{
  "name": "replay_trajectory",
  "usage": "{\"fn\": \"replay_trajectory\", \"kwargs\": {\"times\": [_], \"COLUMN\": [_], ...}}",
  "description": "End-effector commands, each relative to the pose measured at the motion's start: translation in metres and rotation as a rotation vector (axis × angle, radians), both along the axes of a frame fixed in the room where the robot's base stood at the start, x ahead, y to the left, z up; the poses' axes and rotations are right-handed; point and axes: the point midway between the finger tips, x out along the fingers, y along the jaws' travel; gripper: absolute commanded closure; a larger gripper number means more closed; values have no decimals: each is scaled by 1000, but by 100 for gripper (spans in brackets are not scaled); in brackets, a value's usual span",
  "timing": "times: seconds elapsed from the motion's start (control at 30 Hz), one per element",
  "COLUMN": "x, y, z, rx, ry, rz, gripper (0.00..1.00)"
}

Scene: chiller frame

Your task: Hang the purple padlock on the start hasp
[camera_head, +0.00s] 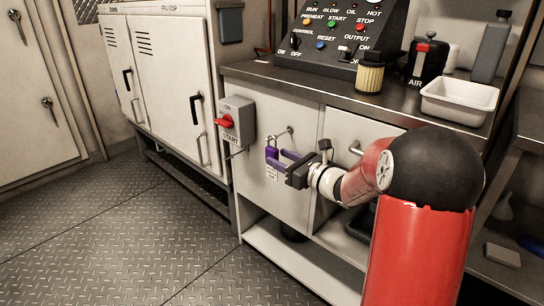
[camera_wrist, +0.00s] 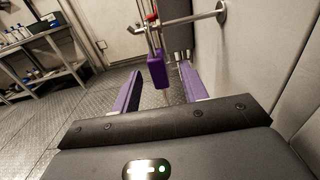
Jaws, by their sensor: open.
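The purple padlock (camera_head: 271,153) hangs upright by its shackle from a metal peg (camera_head: 283,132) on the pale cabinet front. The padlock also shows in the wrist view (camera_wrist: 157,70), with the peg (camera_wrist: 190,18) above it. My gripper (camera_head: 277,159) is open, its purple fingers reaching toward the padlock. In the wrist view the padlock appears between the fingertips (camera_wrist: 160,72), with visible gaps on both sides. The grey START box (camera_head: 236,118) with a red switch is on the cabinet corner left of the padlock. A thin metal piece shows below that box; its shape is unclear.
A cabinet handle (camera_head: 355,148) is near my arm. White cabinets (camera_head: 172,80) stand left, with open plated floor (camera_head: 110,220) in front.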

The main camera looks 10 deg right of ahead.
Motion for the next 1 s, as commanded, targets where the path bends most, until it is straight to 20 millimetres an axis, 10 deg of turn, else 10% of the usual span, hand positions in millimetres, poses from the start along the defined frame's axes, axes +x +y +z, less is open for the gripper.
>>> {"fn": "replay_trajectory", "kwargs": {"times": [0.67, 1.0], "x": [43, 43], "y": [33, 33], "z": [2, 2], "rx": [-1, -1], "ry": [0, 0], "rz": [0, 0], "gripper": [58, 100]}}
